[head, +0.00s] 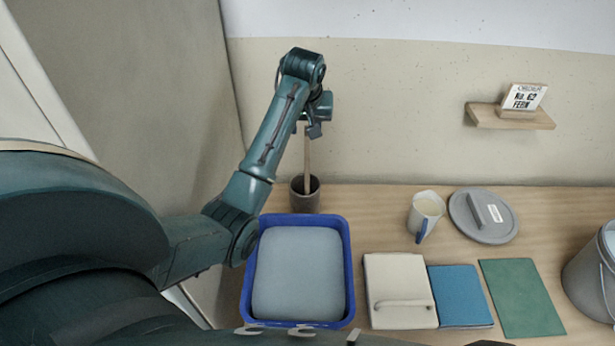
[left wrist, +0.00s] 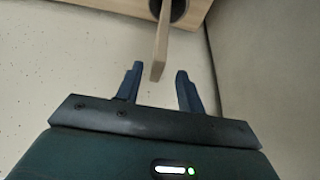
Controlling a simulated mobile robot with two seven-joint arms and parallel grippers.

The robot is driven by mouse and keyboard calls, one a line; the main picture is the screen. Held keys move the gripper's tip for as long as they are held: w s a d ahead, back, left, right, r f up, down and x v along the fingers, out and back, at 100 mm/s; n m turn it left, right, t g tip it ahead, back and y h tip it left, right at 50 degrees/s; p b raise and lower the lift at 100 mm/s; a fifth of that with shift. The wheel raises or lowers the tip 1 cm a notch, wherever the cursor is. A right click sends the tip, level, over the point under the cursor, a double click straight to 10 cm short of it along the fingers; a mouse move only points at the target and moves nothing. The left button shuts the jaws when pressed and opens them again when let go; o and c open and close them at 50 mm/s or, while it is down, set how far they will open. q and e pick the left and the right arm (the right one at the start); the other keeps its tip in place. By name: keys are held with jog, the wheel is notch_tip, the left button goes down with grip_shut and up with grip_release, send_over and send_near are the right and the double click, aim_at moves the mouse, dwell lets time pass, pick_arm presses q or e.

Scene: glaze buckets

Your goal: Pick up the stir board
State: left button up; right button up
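The stir board, a flat light wooden stick (head: 307,158), stands upright in a dark cup (head: 305,203) at the back left of the bench. My left gripper (head: 313,128) is at the board's upper end, above the cup. In the left wrist view, the stir board (left wrist: 161,42) reaches from the dark cup (left wrist: 179,9) to between the two spread fingertips of the left gripper (left wrist: 159,70). Gaps show on both sides of the board, so the gripper is open. How deep the board sits between the fingers is unclear. My right gripper is not in view.
A blue tub (head: 347,285) holding a grey block stands in front of the cup. A jug (head: 424,214), a grey lid (head: 465,222), flat boards (head: 460,295) and a bucket (head: 585,275) lie to the right. A small shelf (head: 485,114) is on the wall.

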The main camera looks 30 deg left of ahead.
pick_arm(q)
jog(key=shift+p+x, duration=0.4)
jog(key=shift+x, duration=2.3)
jog(key=shift+w+d, duration=0.1)
jog(key=shift+d, duration=0.05)
jog(key=shift+c, duration=0.5)
grip_shut()
